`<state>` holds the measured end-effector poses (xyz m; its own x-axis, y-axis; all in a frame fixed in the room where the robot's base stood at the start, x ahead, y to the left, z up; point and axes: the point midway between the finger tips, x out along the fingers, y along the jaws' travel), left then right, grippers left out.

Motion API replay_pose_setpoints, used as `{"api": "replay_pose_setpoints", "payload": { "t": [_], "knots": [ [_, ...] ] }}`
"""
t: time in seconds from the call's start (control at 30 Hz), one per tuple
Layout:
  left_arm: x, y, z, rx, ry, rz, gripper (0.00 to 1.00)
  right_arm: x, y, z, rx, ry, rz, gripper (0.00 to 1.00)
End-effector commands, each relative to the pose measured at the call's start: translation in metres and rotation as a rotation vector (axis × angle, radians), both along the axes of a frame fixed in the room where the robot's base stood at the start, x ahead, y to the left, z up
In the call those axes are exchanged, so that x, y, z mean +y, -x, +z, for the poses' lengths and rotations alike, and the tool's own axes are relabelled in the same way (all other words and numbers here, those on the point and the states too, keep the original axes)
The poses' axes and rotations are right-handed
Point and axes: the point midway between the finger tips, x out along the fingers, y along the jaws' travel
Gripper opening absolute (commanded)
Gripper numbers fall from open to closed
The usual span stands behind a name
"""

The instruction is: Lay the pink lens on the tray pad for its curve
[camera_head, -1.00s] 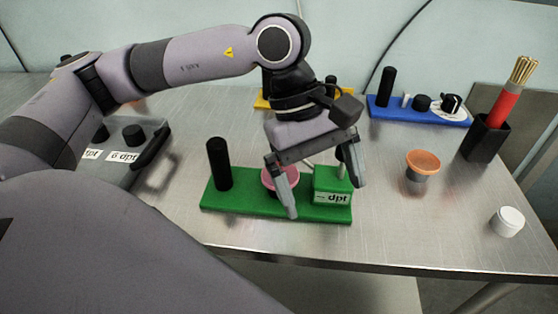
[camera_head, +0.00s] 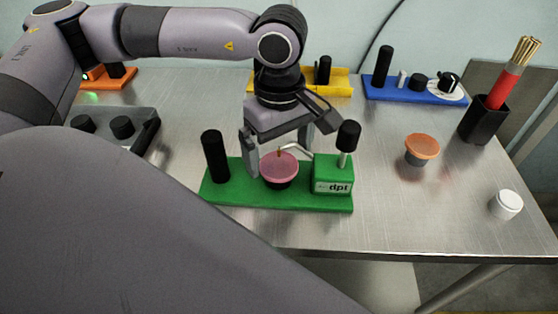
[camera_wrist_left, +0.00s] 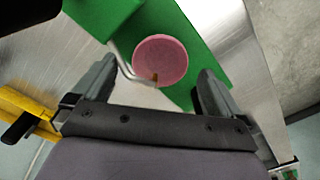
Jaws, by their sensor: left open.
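The pink lens (camera_head: 280,167) sits on a dark round seat on the green module (camera_head: 235,197). The module also has a black post, a bent metal arm near the lens and a box labelled "dpt". My left gripper (camera_head: 281,150) is open, its fingers just behind and around the lens's far side. In the left wrist view the lens (camera_wrist_left: 160,60) shows beyond and between the open fingertips (camera_wrist_left: 155,78), with nothing held. The grey tray (camera_head: 143,143) at left holds black round pads (camera_head: 122,127); my arm hides its near part. My right gripper is not in view.
An orange lens-like disc (camera_head: 421,147) on a grey cup and a white cap (camera_head: 507,204) stand at right. Behind are a yellow module (camera_head: 341,87), a blue module (camera_head: 397,91) and a black pen holder (camera_head: 482,126). An orange module (camera_head: 112,80) is at back left.

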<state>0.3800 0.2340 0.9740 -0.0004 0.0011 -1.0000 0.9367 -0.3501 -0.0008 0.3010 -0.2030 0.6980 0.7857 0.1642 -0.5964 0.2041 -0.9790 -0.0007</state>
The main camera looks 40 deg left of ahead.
Motion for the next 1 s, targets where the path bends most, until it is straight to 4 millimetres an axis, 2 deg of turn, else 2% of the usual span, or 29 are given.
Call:
{"api": "replay_pose_setpoints", "payload": {
  "t": [0.13,0.37,0.53,0.57,0.63,0.67,0.87,1.0],
  "knots": [
    [0.0011,0.0004,-0.0143,0.001,0.000,0.001,1.00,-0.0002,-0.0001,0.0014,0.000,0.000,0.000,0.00],
    [0.0010,0.0002,-0.0161,-0.001,0.001,0.001,1.00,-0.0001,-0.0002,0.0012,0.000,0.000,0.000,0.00],
    [0.0010,0.0002,-0.0159,-0.001,0.001,0.001,0.48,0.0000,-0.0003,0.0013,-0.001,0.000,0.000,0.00],
    [0.0010,0.0002,-0.0158,-0.001,0.001,0.001,0.44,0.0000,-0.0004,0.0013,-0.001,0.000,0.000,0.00],
    [0.0010,0.0002,-0.0157,-0.001,0.001,0.001,0.44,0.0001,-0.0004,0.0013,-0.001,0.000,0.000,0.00],
    [0.0010,0.0002,-0.0157,-0.001,0.001,0.001,0.39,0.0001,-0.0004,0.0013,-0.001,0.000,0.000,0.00],
    [0.0010,0.0000,-0.0145,-0.001,0.001,0.001,0.39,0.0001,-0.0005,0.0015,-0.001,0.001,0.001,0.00],
    [0.0010,-0.0005,-0.0068,-0.002,0.001,0.001,0.39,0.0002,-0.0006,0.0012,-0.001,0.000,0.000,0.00]
  ]
}}
